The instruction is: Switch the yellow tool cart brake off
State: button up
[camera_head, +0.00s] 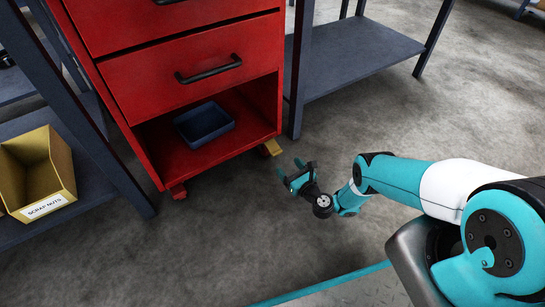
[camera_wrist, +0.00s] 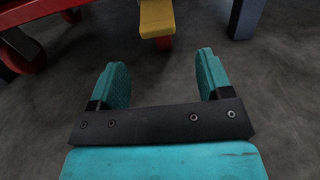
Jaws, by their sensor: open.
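A red tool cart (camera_head: 205,62) stands at the upper left of the head view, with two drawers above an open bottom shelf. A yellow brake pedal (camera_head: 272,147) sticks out at its lower right corner, near the floor. In the wrist view the yellow pedal (camera_wrist: 157,18) is at the top middle, above a red caster (camera_wrist: 164,43). My gripper (camera_head: 294,171) is open and empty, low over the floor and apart from the pedal. In the wrist view the pedal lies beyond the gap between its teal fingers (camera_wrist: 161,62). The pedal's full tilt is hard to tell.
A dark blue tray (camera_head: 204,123) sits on the cart's bottom shelf. A yellow scrap nuts bin (camera_head: 40,172) is on a shelf at left. A grey-blue rack (camera_head: 350,55) stands right of the cart, its leg close to the pedal. The concrete floor around my gripper is clear.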

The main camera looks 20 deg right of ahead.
aim_at(273, 148)
jog(key=b+x, duration=0.6)
jog(key=x, duration=0.2)
jog(key=shift+w+a+f, duration=0.2)
jog(key=shift+w, duration=0.1)
jog(key=shift+w+a+r+b, duration=0.15)
jog(key=shift+w+a+b, duration=0.05)
jog(key=shift+w+b, duration=0.4)
jog(key=shift+c, duration=0.4)
